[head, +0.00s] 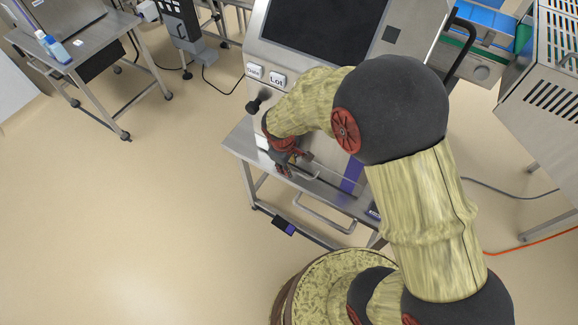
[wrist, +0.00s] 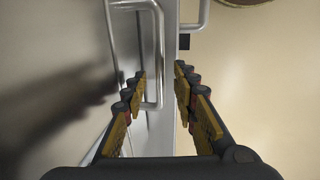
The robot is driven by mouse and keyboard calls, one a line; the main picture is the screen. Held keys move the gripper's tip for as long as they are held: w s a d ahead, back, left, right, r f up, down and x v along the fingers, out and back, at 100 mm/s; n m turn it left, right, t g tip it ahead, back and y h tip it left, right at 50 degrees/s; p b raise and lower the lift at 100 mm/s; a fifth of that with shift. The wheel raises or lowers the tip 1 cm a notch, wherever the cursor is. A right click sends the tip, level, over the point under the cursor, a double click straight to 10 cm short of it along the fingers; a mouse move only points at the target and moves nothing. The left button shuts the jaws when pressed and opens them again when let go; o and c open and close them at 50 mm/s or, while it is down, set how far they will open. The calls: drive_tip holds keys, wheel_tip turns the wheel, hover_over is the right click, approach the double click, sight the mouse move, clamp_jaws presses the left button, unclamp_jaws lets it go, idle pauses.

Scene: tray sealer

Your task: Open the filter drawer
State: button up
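My gripper (head: 289,170) is at the lower front of the steel machine, beside a bar handle (head: 306,175). A larger bar handle (head: 325,221) sits lower on the front. In the wrist view my gripper (wrist: 160,75) is open, its two padded fingers apart. A U-shaped metal handle (wrist: 158,55) runs between the fingertips, nearer the left finger, with a visible gap to the right one. A second curved handle (wrist: 205,12) shows at the top. No label marks the filter drawer, and my arm hides part of the machine front.
The machine carries a dark screen (head: 322,25), labelled plates (head: 277,80) and a black knob (head: 253,106). A steel table (head: 88,45) stands at the left. A slotted steel cabinet (head: 545,110) stands at the right. The floor at lower left is clear.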

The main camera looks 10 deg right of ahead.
drive_tip(key=shift+c, duration=1.3)
clamp_jaws()
